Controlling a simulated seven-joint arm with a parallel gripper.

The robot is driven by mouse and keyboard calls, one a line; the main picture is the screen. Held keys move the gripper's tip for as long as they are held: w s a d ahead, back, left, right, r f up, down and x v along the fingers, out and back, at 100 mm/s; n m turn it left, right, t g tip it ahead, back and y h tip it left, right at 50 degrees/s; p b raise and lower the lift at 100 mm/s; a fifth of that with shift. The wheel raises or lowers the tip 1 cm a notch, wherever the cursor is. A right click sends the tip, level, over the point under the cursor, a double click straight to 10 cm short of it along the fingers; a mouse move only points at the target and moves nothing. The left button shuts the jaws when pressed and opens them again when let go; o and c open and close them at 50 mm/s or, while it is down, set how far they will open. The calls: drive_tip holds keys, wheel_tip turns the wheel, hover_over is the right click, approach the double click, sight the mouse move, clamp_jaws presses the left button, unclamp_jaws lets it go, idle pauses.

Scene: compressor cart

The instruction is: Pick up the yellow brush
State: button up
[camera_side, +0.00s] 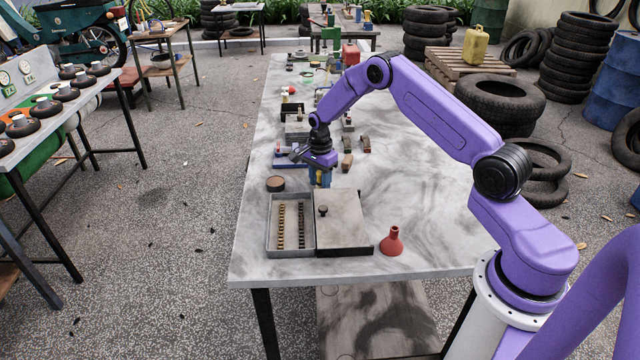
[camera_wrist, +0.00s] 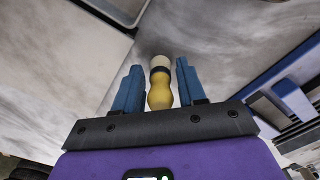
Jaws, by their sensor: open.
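The yellow brush (camera_wrist: 161,88) shows in the wrist view between the two blue fingers of my gripper (camera_wrist: 157,85). It has a rounded yellow handle, a dark band and a pale tip that points away from my gripper. Clear gaps show between the brush and both fingers. In the side view, my gripper (camera_side: 320,176) is low over the table, behind the metal box; there the brush is mostly hidden by the fingers, and I cannot make it out clearly.
On the grey table (camera_side: 420,215), an open metal box (camera_side: 268,235) with its lid (camera_side: 343,222) stands in front of my gripper. A red funnel (camera_side: 392,242) is at right. A round brown tin (camera_side: 275,184) and a blue tray (camera_side: 286,160) are near my gripper at left.

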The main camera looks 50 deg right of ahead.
drive_tip(key=shift+f, duration=0.15)
clamp_jaws()
drive_tip(key=shift+r, duration=0.55)
wheel_tip(320, 180, up, 2)
drive_tip(key=shift+r, duration=0.1)
drive_tip(key=s+r, duration=0.2)
drive_tip(key=r, duration=0.1)
drive_tip(key=s+a+r, duration=0.1)
drive_tip(key=s+r, duration=0.1)
drive_tip(key=shift+s+r, duration=0.35)
drive_tip(key=shift+r, duration=0.05)
drive_tip(key=s+a+r, duration=0.2)
drive_tip(key=s+r, duration=0.2)
drive_tip(key=s, duration=0.5)
